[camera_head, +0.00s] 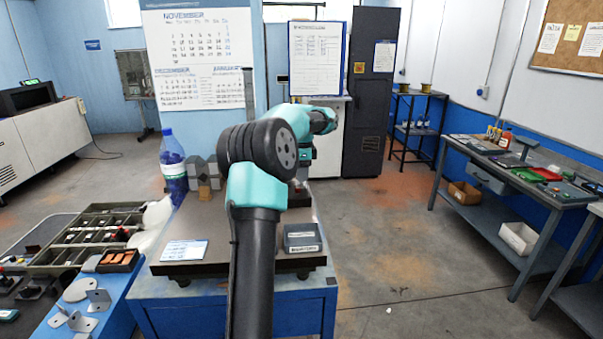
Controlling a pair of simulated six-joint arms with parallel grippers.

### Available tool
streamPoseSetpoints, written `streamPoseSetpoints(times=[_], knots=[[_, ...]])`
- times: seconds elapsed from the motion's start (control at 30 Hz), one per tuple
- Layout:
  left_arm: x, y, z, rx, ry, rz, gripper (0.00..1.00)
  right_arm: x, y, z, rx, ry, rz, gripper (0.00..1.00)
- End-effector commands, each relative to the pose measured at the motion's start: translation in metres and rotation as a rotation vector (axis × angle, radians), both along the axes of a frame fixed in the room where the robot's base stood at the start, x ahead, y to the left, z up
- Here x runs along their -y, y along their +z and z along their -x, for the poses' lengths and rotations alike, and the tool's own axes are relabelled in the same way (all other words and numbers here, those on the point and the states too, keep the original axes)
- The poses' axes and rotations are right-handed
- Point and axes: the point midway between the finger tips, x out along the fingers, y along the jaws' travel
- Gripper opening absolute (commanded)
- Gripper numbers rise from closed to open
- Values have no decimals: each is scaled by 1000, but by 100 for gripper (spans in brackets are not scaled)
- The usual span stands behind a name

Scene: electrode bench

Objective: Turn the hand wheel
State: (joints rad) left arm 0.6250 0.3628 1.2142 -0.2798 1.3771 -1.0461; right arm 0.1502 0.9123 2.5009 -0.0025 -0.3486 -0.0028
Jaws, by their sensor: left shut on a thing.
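My left arm rises from the bottom middle and covers much of the bench. My left gripper (299,186) points down over the dark bench plate (222,262), just right of my arm's big dark joint. It is shut on a small dark part low over the plate, taken as the hand wheel. The wheel's rim and spokes cannot be made out, being hidden behind my arm. My right gripper is not in view.
A parts tray (85,240) lies to the left. A side table (520,185) stands right, with open floor between.

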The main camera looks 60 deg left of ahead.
Motion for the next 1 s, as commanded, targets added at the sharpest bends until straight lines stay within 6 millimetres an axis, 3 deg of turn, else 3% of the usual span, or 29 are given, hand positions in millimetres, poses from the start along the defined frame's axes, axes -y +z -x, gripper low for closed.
streamPoseSetpoints(times=[0.1, 0.13, 0.4, 0.77, 1.0], knots=[[0, 1, 0, 2, 1, -1, 13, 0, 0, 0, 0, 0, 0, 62], [0, 1, 0, 2, 1, -1, 38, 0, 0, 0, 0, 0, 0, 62], [0, 0, 0, 0, 1, -1, 62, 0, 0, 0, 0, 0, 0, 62], [0, 5, 0, 2, 2, -1, 62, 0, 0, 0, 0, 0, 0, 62], [-1, 35, -1, 3, 2, -2, 62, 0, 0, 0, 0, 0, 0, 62]])
